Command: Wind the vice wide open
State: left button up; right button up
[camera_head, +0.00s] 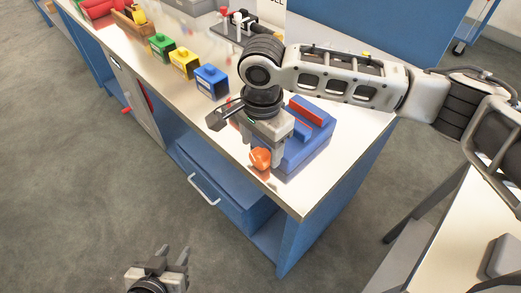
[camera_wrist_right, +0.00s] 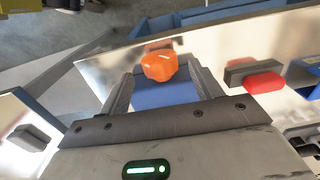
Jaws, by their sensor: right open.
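The blue vice (camera_head: 309,140) with red jaw parts sits at the bench's near right corner, partly hidden by my right gripper. Its orange knob (camera_head: 260,158) faces the front edge. My right gripper (camera_head: 265,151) points down at the knob, fingers apart. In the right wrist view the orange knob (camera_wrist_right: 158,65) shows between the spread fingertips, with gaps at both sides. A blue surface (camera_wrist_right: 165,93) lies between the fingers there. My left gripper (camera_head: 175,253) is low over the floor, away from the bench, with its fingers apart and nothing between them.
A drawer handle (camera_head: 204,190) juts out below the front edge. A white table (camera_head: 455,245) stands at the right.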

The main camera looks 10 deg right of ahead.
aim_at(258, 149)
jog(key=shift+f, duration=1.4)
jog(key=c, duration=1)
jog(key=shift+o, duration=0.2)
jog(key=shift+w+a+g+h, duration=0.25)
jog(key=shift+g+h, duration=0.45)
jog(key=shift+g, duration=0.3)
jog(key=shift+w+g+h, duration=0.1)
jog(key=shift+g+h, duration=0.5)
jog(key=shift+g, duration=0.1)
jog(key=o, duration=1)
jog(key=shift+c, duration=0.2)
